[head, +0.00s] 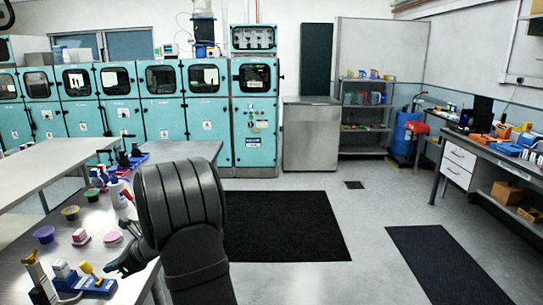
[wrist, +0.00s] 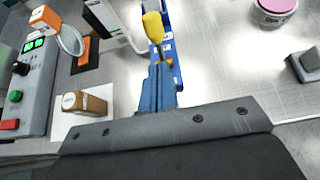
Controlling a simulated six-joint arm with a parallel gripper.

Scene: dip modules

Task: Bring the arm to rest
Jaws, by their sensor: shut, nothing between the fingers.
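My gripper (head: 114,267) shows in the head view at the lower left, over the right side of the metal workbench. It is shut and holds nothing. My grey arm stands in front of the bench and hides part of its edge. In the wrist view the dark gripper housing fills the bottom. A blue rack (head: 98,287) with a yellow-handled tool (wrist: 153,27) is close to the gripper. I cannot tell the exact gap between them.
The workbench (head: 108,217) carries a pink-topped pot (head: 113,236), several other pots and spray bottles. In the wrist view are a control box (wrist: 27,95) with buttons and a brown bottle (wrist: 84,103). Floor mats (head: 285,226) lie right of my arm, with open floor around them.

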